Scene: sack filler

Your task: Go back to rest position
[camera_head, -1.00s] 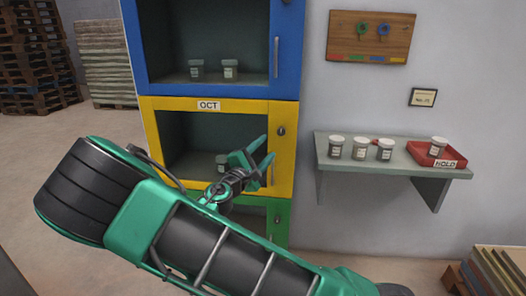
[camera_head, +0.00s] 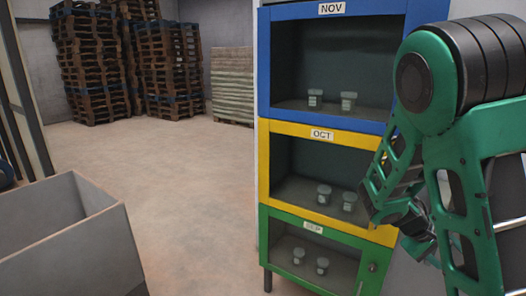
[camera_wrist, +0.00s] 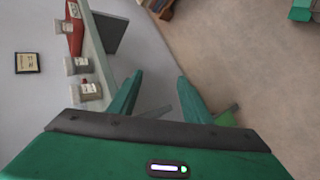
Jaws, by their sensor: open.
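My gripper (camera_wrist: 160,100) is open in the wrist view, with its two green fingers apart and nothing between them. In the head view my arm is folded at the right, in front of the cabinet's right edge, and the fingertips cannot be made out there. The cabinet stands right of the middle. It has a blue NOV compartment (camera_head: 333,9) on top, a yellow OCT compartment (camera_head: 290,130) in the middle and a green SEP compartment (camera_head: 290,221) at the bottom. Two small lidded jars show in each compartment.
A grey open bin (camera_head: 120,235) stands at the lower left. Pallet stacks (camera_head: 90,65) stand at the back, with clear floor before them. In the wrist view, a wall shelf (camera_wrist: 101,47) with jars (camera_wrist: 88,91) and a red tray (camera_wrist: 74,42) lies left of the fingers.

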